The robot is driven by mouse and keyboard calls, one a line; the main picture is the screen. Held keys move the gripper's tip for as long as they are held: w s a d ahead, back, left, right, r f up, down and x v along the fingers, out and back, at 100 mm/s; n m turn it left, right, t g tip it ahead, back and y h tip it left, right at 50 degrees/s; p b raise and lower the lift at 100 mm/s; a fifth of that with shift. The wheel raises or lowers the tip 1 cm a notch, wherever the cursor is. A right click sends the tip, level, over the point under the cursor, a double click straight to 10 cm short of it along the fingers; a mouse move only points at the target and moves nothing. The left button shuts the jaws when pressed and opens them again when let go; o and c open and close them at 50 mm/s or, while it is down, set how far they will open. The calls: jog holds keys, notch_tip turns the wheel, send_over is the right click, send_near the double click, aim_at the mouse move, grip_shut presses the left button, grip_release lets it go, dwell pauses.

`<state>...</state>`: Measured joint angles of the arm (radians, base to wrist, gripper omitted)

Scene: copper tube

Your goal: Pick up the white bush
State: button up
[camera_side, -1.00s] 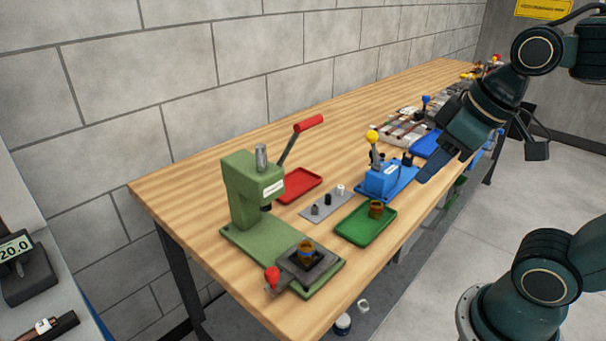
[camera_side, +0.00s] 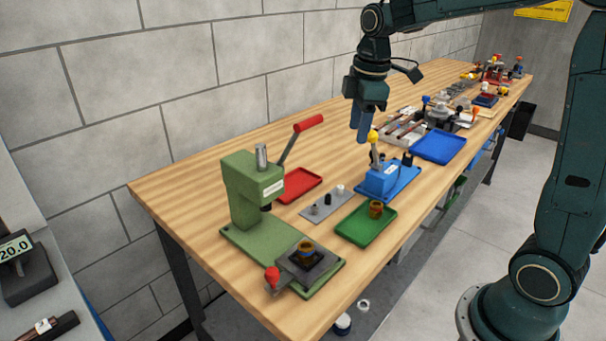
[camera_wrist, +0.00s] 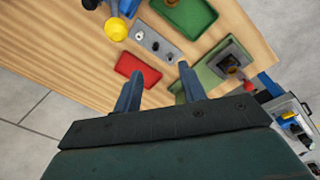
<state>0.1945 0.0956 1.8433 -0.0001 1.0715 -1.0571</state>
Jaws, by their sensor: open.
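The white bush (camera_side: 340,189) is small and stands at the far end of a grey plate (camera_side: 330,209) on the wooden bench, with darker small parts beside it. In the wrist view the white bush (camera_wrist: 139,36) is at the upper left end of the plate, ahead of the fingers. My gripper (camera_side: 361,137) hangs above the bench, fingers pointing down, beyond the plate and apart from it. In the wrist view my gripper (camera_wrist: 160,69) has its two fingers spread with nothing between them.
A green press (camera_side: 240,190) stands left of the plate. A red tray (camera_side: 298,184) lies behind it, and a green tray (camera_side: 365,226) in front. A blue fixture (camera_side: 383,181) with a yellow knob (camera_side: 373,135) stands to the right, close to my gripper in the picture.

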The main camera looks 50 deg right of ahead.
jog(key=w+d+f+n+g, duration=0.1)
jog(key=w+d+f+n, duration=0.2)
jog(key=w+f, duration=0.3)
jog(key=shift+w+d+n+g, duration=0.3)
jog(key=shift+d+n, duration=0.1)
jog(key=shift+d, duration=0.4)
jog(key=shift+f, duration=0.1)
send_over(341, 187)
jog(key=shift+w+f, duration=0.1)
jog(key=shift+f, duration=3.9)
jog(key=shift+f, duration=2.75)
grip_shut()
